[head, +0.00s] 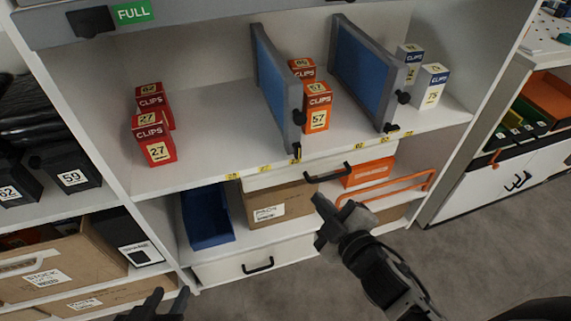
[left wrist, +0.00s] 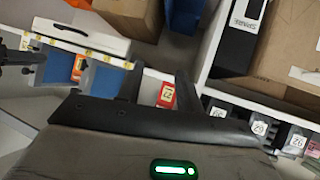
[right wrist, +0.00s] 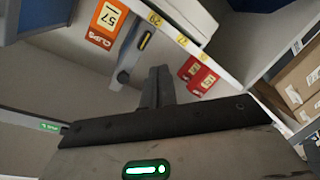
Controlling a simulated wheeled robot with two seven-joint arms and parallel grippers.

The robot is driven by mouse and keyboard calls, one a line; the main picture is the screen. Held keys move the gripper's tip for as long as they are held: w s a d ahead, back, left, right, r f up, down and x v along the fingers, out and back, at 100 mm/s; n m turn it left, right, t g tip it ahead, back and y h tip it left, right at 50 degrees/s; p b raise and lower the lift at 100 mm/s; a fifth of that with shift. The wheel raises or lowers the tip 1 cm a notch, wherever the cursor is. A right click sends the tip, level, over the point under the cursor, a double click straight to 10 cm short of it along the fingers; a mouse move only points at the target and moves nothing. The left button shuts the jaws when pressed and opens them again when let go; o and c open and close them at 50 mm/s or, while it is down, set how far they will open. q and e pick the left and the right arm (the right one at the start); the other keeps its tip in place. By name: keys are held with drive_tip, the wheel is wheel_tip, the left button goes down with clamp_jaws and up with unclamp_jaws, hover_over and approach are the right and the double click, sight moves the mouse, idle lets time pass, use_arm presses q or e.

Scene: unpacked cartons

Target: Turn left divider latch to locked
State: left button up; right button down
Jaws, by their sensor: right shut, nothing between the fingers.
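The left divider (head: 277,85) is a blue panel in a grey frame, upright on the shelf between red and orange clip boxes. A black knob (head: 299,117) is on its front edge. Its small dark latch with yellow (head: 296,152) stands near upright at the shelf's front edge; it also shows in the right wrist view (right wrist: 146,40). I cannot read whether it is locked. My right gripper (head: 322,214) is shut and empty, below and in front of the latch, apart from it. My left gripper (head: 168,297) is open and empty at the lower left, away from the divider.
The right divider (head: 365,70) stands beside orange boxes (head: 317,107), with white clip boxes (head: 430,87) to its right. A drawer with a black handle (head: 327,172) lies below the shelf edge. Red boxes (head: 153,139) stand at left. Floor space in front is clear.

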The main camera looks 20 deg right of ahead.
sight(295, 156)
drive_tip(key=w+a+n+t+y+b, duration=0.1)
drive_tip(key=w+a+n+y, duration=0.4)
drive_tip(key=w+n, duration=0.75)
use_arm(q)
drive_tip(key=shift+w+d+f+t+b, duration=0.2)
drive_tip(key=shift+f+t+b, duration=0.1)
drive_tip(key=shift+b, duration=0.05)
use_arm(e)
drive_tip(key=shift+w+d+m+h, duration=0.25)
drive_tip(key=shift+d+m, duration=0.05)
drive_tip(key=shift+d, duration=0.3)
drive_tip(key=shift+w+d+m+h, duration=0.2)
drive_tip(key=shift+w+d+m, duration=0.05)
drive_tip(key=shift+d, duration=0.4)
drive_tip(key=shift+w+d+m+h, duration=0.25)
drive_tip(key=shift+d+m, duration=0.05)
drive_tip(key=shift+d, duration=0.3)
